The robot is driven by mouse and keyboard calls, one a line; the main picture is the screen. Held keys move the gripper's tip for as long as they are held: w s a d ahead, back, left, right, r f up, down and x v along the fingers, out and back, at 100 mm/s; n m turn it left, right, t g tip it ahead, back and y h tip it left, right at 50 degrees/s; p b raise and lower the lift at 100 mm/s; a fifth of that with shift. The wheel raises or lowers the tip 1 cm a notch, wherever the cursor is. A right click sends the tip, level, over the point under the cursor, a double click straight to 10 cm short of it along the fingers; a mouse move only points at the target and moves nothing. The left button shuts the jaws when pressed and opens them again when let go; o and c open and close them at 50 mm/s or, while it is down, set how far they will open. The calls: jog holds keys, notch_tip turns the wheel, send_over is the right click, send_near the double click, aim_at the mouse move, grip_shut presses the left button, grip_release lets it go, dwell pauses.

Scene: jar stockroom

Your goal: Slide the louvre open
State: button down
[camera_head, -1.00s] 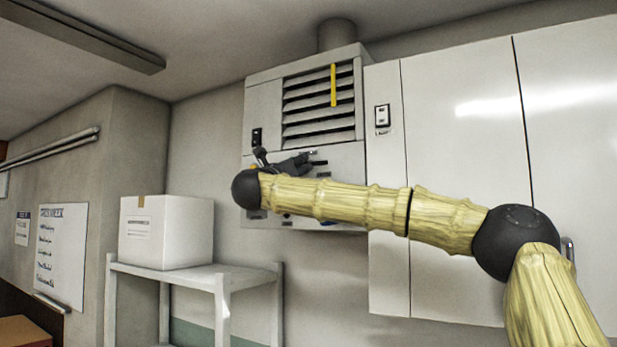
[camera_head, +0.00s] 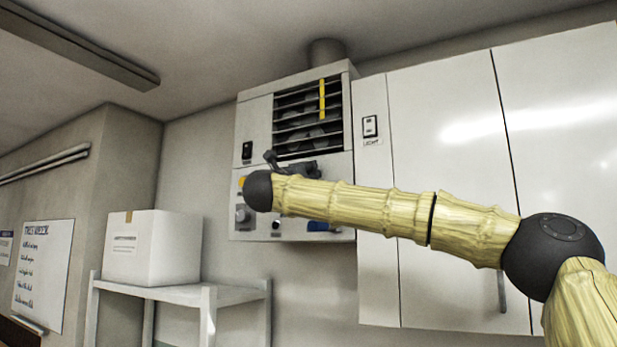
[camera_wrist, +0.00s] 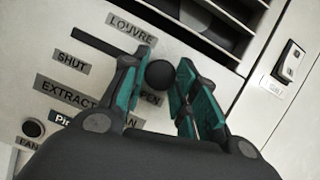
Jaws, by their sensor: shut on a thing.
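The louvre (camera_head: 308,128) is in the upper front of the white wall unit (camera_head: 255,115). Its slats are tilted with wide dark gaps, and round fan shapes show behind them. In the wrist view the dark round louvre knob (camera_wrist: 160,74) is between the teal pads of my gripper (camera_wrist: 158,88), which is shut on it. The knob is at the OPEN end of its slot (camera_wrist: 92,46), beside the partly hidden OPEN label (camera_wrist: 150,99) and away from the SHUT label (camera_wrist: 70,62). In the head view my gripper (camera_head: 290,168) is below the louvre, and my arm hides the knob.
A yellow strip (camera_head: 322,100) hangs on the slats. A light switch (camera_head: 370,127) is on the white cabinet (camera_head: 450,170) at right. A white box (camera_head: 150,245) stands on a shelf (camera_head: 235,294) at left. The FAN button (camera_wrist: 32,128) is at lower left in the wrist view.

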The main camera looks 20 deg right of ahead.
jog(key=c, duration=1.5)
grip_release()
jog(key=o, duration=0.4)
jog(key=shift+s+d, duration=0.1)
jog(key=shift+s, duration=0.05)
jog(key=shift+c, duration=0.2)
jog(key=shift+o, duration=0.2)
jog(key=shift+s, duration=0.15)
jog(key=v, duration=1.2)
